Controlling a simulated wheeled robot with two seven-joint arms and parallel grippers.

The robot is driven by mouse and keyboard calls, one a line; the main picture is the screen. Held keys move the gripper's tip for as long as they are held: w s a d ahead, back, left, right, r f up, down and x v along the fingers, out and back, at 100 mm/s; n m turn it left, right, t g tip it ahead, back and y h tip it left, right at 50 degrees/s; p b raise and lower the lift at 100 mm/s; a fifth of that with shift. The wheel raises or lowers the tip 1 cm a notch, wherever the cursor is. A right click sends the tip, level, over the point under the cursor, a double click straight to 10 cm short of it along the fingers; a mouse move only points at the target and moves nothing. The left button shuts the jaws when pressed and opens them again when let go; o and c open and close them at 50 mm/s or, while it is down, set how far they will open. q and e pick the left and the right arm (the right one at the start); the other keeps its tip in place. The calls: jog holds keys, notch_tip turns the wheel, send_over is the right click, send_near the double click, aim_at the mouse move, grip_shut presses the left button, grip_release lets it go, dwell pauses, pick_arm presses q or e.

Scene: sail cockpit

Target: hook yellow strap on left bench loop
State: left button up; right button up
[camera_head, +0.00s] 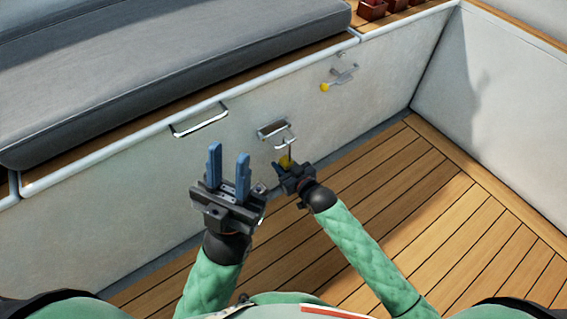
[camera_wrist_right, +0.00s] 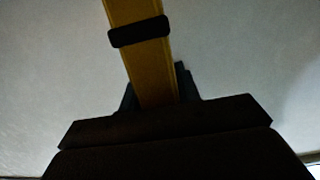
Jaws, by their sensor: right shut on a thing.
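The yellow strap (camera_head: 286,161) hangs at the white bench front in the head view, below a metal bench loop (camera_head: 271,129). A thin metal hook (camera_head: 291,143) rises from the strap towards this loop; I cannot tell whether it is through the loop. My right gripper (camera_head: 283,167) is shut on the strap, low against the bench front. In the right wrist view the strap (camera_wrist_right: 142,70) with a black band (camera_wrist_right: 139,32) runs up from between the jaws; the hook and loop are not visible there. My left gripper (camera_head: 229,158) is open and empty, its blue fingers pointing up.
A handle (camera_head: 200,120) is on the bench front to the left. Another metal fitting (camera_head: 343,73) with a yellow end (camera_head: 324,87) is further right. A grey cushion (camera_head: 170,60) lies on the bench. The wooden floor (camera_head: 440,220) at right is clear.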

jog(key=o, duration=1.2)
jog(key=shift+o, duration=0.3)
jog(key=shift+s, duration=0.1)
